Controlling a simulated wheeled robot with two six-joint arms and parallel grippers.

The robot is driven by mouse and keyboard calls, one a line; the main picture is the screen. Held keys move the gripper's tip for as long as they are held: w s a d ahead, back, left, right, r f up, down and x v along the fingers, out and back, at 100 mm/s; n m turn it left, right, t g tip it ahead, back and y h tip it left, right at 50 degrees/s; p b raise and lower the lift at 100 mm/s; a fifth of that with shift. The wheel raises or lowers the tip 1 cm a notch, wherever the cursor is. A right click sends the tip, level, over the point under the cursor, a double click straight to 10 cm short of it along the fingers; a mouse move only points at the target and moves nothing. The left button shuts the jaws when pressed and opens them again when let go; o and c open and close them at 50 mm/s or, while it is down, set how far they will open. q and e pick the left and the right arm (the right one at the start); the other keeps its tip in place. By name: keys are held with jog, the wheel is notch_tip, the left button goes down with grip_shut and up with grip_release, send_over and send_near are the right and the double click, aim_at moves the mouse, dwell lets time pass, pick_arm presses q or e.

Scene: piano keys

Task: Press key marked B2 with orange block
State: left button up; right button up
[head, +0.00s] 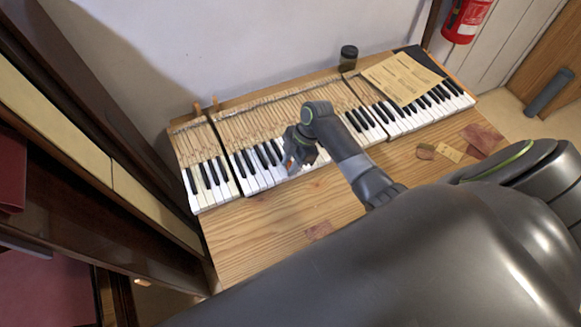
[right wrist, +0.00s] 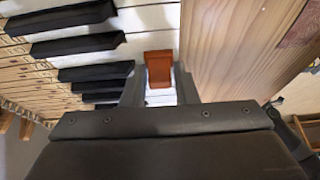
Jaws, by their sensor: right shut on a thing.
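The piano keyboard (head: 201,197) lies along the wooden table, with white and black keys. My right gripper (head: 292,164) is over the front part of the white keys in the left half of the keyboard. In the right wrist view the right gripper (right wrist: 160,88) is shut on an orange block (right wrist: 158,66), held between its fingers just above or against a white key (right wrist: 150,20); I cannot tell if it touches. The B2 marking cannot be read in either view. My left gripper is not in view.
A paper sheet (head: 400,77) lies on the right part of the keyboard, near a dark jar (head: 348,57). Paper scraps (head: 482,136) lie on the table's right side. The table front (head: 262,235) is mostly bare. A dark wooden cabinet stands left.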

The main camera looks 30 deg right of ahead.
jog(key=shift+r+p, duration=2.85)
jog(key=shift+r, duration=0.35)
jog(key=shift+f, duration=0.1)
